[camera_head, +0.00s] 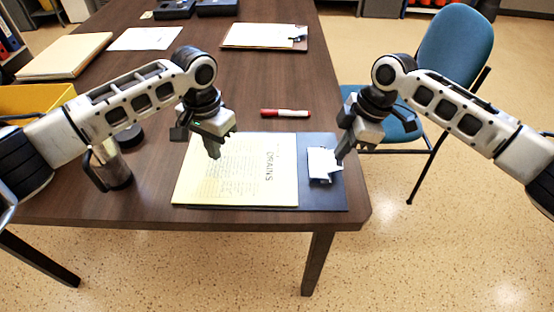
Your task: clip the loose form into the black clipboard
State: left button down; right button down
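The black clipboard (323,197) lies flat near the table's front right corner, its bare part showing on the right. The loose form (240,185), a cream sheet with printed text reading "DRAINS", lies to the left and covers the rest of the board from view. The silver clip (321,165) is at the board's right side, with a narrow dark gap between it and the form's right edge. My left gripper (215,152) points down over the form's upper part. My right gripper (340,158) is at the clip's right side; contact is unclear. Neither gripper's finger gap can be made out.
A red marker (285,113) lies behind the board. A metal mug (112,168) stands left of the form. Another clipboard (262,36), a white sheet (145,39) and a folder (64,56) lie further back. A blue chair (455,50) stands right of the table (255,80).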

aim_at(233, 164)
pick_arm(q)
jog(key=shift+f, duration=1.25)
dwell(1.5)
jog(key=shift+d, duration=0.2)
jog(key=shift+d, duration=0.4)
jog(key=shift+d, duration=0.2)
jog(key=shift+d, duration=0.45)
jog(key=shift+d+f, duration=0.1)
dwell(0.5)
jog(key=shift+d, duration=0.1)
jog(key=shift+d, duration=0.35)
